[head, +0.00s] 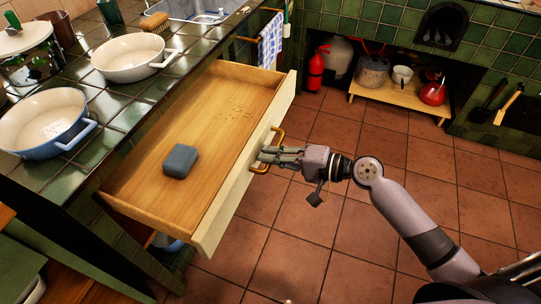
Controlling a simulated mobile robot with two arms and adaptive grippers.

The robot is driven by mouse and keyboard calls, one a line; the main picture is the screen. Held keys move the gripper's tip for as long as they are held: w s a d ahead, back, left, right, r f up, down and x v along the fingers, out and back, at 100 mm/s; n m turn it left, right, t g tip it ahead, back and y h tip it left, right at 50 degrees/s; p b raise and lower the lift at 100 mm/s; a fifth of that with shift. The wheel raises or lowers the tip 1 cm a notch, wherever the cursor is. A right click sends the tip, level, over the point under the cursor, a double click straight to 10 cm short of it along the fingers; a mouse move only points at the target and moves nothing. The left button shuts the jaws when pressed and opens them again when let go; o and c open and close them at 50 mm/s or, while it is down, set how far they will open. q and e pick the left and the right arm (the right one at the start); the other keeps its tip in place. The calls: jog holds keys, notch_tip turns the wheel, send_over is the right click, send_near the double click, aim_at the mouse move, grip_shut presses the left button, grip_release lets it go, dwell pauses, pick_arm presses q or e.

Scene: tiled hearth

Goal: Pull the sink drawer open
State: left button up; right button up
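The wooden drawer (222,115) under the green-tiled counter stands far out, with its inside in plain view. A dark blue-grey block, perhaps a sponge, (180,161) lies in it, with brown crumbs farther back. The cream drawer front (237,196) carries a brass bar handle (279,134). My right gripper (268,156) reaches in from the right with its fingers close together around the middle of the handle, shut on it. The fingers hide that part of the bar. My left gripper is not in view.
On the counter stand a white pan (131,57), a blue pan (43,122), a lidded pot (27,47) and a brush (155,21). A fire extinguisher (316,70) and a low wooden shelf (398,96) stand at the back. The tiled floor (310,240) right of the drawer is free.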

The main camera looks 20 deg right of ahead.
jog(key=shift+o, duration=0.9)
jog(key=v, duration=1.2)
jog(key=shift+f, duration=0.1)
